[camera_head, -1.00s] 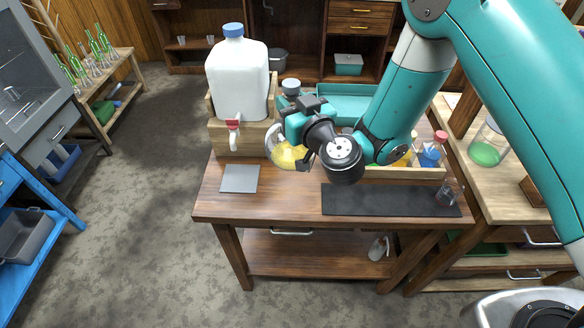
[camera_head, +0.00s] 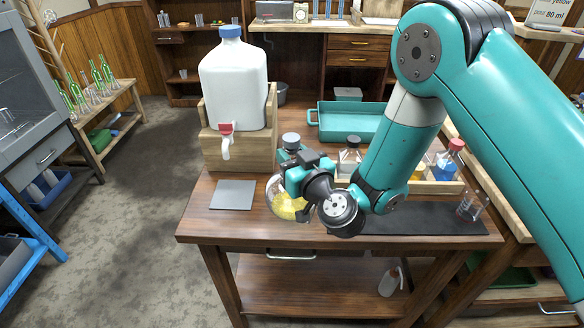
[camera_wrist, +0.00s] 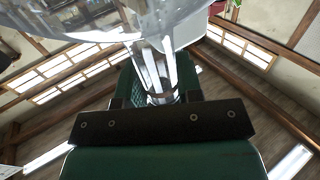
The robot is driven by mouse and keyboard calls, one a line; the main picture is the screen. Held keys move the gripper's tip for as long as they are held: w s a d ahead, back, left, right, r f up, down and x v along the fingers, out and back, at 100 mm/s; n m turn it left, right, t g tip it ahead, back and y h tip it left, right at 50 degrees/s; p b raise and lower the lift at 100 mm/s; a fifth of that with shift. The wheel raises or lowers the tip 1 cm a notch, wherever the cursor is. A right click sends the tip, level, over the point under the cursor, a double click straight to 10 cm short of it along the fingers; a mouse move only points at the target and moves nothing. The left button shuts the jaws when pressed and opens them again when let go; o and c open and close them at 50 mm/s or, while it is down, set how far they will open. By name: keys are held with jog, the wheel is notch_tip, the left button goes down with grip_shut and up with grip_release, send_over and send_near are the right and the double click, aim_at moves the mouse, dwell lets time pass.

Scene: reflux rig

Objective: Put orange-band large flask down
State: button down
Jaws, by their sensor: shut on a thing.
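The large flask (camera_head: 284,203) is a round clear flask with yellow contents, seen in the head view just left of my gripper (camera_head: 293,172) and partly hidden by it. I cannot make out an orange band on it. My gripper is shut on the flask's neck. In the wrist view the clear glass neck (camera_wrist: 158,72) stands between the fingers, with the round glass body filling the top of the picture. The flask is at the wooden table (camera_head: 240,222), near its middle; I cannot tell whether its bottom touches the top.
A grey square mat (camera_head: 233,194) lies left of the flask. A white jug (camera_head: 234,85) with a red tap stands in a wooden stand behind it. A black mat (camera_head: 430,218), a bottle rack (camera_head: 440,187) and a teal tray (camera_head: 350,122) are to the right and behind.

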jog(key=shift+f, duration=0.2)
jog(key=shift+f, duration=0.2)
jog(key=c, duration=0.8)
grip_release()
jog(key=shift+r, duration=0.15)
jog(key=v, duration=1.2)
jog(key=shift+b, duration=0.4)
